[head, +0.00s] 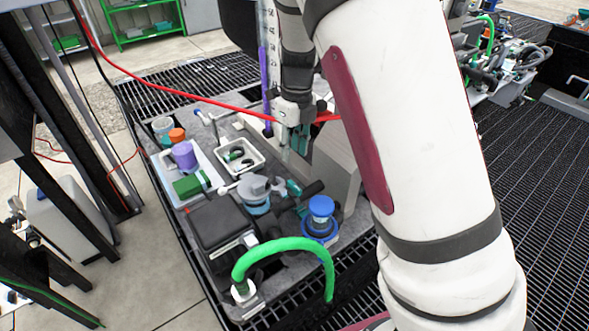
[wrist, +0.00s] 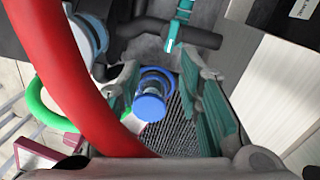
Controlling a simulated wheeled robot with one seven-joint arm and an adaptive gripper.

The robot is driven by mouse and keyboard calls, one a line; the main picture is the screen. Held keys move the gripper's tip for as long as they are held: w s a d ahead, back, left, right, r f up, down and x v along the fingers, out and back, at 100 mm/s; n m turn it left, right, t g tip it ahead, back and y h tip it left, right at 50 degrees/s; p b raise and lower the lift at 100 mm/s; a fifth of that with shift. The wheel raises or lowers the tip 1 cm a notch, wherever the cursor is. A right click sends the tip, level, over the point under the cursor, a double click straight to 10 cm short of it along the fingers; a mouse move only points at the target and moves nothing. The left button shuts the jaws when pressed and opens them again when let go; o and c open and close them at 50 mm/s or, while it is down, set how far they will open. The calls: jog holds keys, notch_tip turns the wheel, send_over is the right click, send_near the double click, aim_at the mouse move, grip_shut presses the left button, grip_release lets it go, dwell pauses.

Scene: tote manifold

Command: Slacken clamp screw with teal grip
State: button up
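A teal grip (wrist: 174,36) lies on a dark pipe fitting at the top of the wrist view. In the head view, a teal piece (head: 293,187) shows beside a black pipe; I take it to be the same grip. The screw itself is too small to make out. My gripper (head: 292,143) hangs above the back part of the grey bench, apart from the grip. Its teal-padded fingers (wrist: 165,105) stand wide apart in the wrist view with nothing held. The grip lies beyond the fingertips, up in that picture.
A blue-capped fitting (wrist: 150,105) shows between the fingers, farther below. A red hose (wrist: 70,75) crosses close to the wrist camera. A green hose (head: 285,243) arches at the bench front. A white tray (head: 240,157), purple jar (head: 184,155) and black box (head: 215,222) crowd the left.

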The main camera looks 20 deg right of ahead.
aim_at(294, 185)
jog(key=f, duration=0.4)
jog(key=f+m+p, duration=0.1)
jog(key=f, duration=0.4)
jog(key=w+f+m, duration=0.1)
jog(key=f, duration=0.4)
jog(key=shift+d+h, duration=0.3)
jog(key=shift+h, duration=0.1)
jog(key=shift+r, duration=0.1)
grip_shut()
